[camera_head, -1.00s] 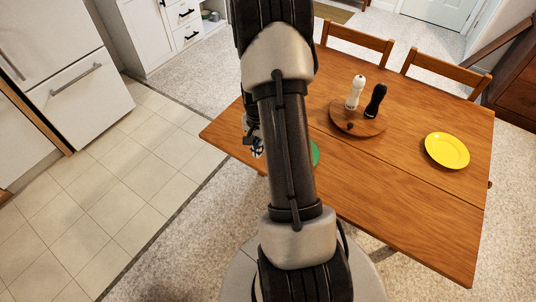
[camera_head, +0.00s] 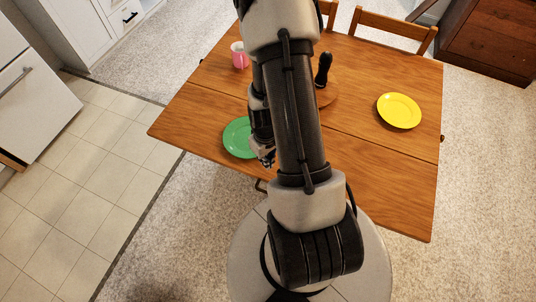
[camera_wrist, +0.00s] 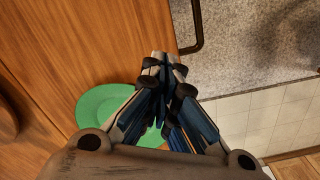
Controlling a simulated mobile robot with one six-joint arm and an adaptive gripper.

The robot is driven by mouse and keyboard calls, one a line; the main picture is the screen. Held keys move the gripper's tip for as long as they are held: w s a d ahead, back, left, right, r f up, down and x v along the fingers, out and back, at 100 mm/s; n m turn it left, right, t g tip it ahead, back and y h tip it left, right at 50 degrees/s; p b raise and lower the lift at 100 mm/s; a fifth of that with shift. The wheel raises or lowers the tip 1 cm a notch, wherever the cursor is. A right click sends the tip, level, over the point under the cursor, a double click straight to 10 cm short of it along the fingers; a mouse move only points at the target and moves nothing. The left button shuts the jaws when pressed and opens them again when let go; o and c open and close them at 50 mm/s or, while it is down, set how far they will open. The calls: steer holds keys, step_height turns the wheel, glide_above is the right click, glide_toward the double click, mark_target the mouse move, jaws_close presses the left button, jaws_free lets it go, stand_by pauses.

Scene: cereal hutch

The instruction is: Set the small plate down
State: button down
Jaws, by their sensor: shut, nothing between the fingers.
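A green plate (camera_head: 238,138) lies flat on the wooden table (camera_head: 360,160) near its front left edge. It also shows in the wrist view (camera_wrist: 95,110), partly hidden behind my fingers. A yellow plate (camera_head: 399,111) lies flat on the table's right side. I cannot tell by size which is the small plate. My gripper (camera_head: 267,161) is just right of the green plate, near the table's front edge. In the wrist view my gripper (camera_wrist: 163,58) is shut with its fingertips together and nothing between them, apart from the plate.
A pink mug (camera_head: 239,55) stands at the table's back left. A black shaker (camera_head: 323,69) stands on a round wooden board (camera_head: 327,97), partly hidden by my arm. Wooden chairs (camera_head: 393,31) stand behind. The table's front right is clear.

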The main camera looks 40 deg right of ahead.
mark_target(250, 153)
step_height(250, 153, down, 6)
steer(key=shift+f+b, duration=0.15)
steer(key=shift+b, duration=0.75)
steer(key=w, duration=0.3)
steer(key=shift+w+d, duration=0.15)
steer(key=shift+d, duration=0.05)
steer(key=shift+w, duration=0.35)
steer(key=w, duration=0.5)
steer(key=shift+w+d+b, duration=0.1)
steer(key=shift+d+b, duration=0.2)
steer(key=shift+b, duration=0.1)
